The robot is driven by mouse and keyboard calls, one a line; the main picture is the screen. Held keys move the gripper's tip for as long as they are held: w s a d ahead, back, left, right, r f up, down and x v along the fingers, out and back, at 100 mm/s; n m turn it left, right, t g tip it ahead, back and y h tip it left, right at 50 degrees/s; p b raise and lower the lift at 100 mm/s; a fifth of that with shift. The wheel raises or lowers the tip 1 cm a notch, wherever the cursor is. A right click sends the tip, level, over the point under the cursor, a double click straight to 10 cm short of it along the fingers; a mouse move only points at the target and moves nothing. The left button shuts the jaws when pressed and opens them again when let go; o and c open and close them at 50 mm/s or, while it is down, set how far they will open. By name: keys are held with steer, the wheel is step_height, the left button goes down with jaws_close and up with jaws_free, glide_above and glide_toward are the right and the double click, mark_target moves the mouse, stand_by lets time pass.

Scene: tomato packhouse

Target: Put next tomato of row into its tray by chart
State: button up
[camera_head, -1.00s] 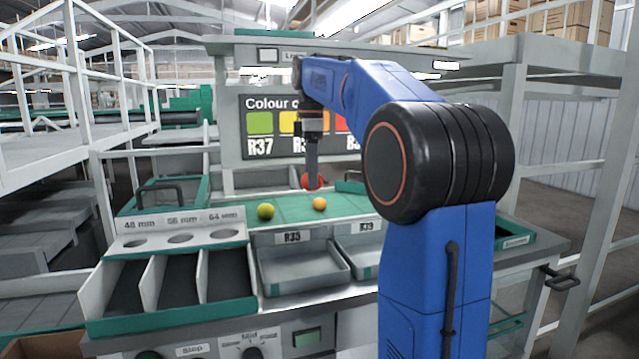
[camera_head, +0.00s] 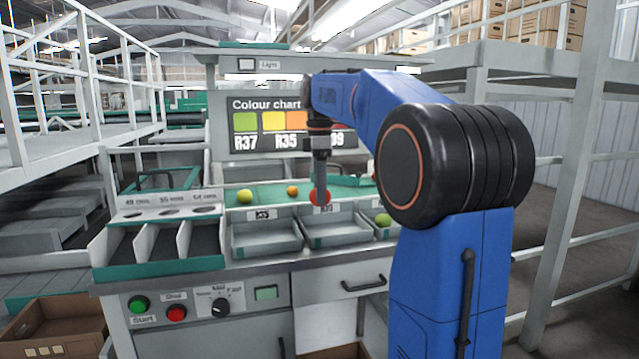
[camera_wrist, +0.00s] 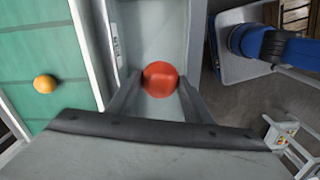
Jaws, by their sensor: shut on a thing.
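My gripper (camera_head: 320,190) is shut on a red tomato (camera_head: 320,198), which also shows between the fingers in the wrist view (camera_wrist: 160,78). It holds the tomato above the back part of the middle grey tray (camera_head: 335,234), whose label it partly covers. A yellow-green tomato (camera_head: 245,196) and an orange tomato (camera_head: 293,191) rest on the green mat (camera_head: 268,194). The left tray (camera_head: 265,243) looks empty. A green tomato (camera_head: 383,220) lies in the right tray, partly behind my arm. The colour chart (camera_head: 290,125) shows green R37 and yellow R35; my arm hides part of the rest.
A sizing box (camera_head: 165,240) with three slots stands at the left. Start and stop buttons (camera_head: 177,313) and a knob are on the front panel. A cardboard box (camera_head: 55,325) stands on the floor at lower left. Metal rails and posts flank the bench.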

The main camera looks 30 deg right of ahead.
steer(key=shift+f, duration=4.05)
steer(key=shift+f, duration=0.6)
steer(key=o, duration=0.8)
steer(key=c, duration=0.3)
steer(key=shift+r, duration=0.15)
steer(key=shift+r, duration=3.4)
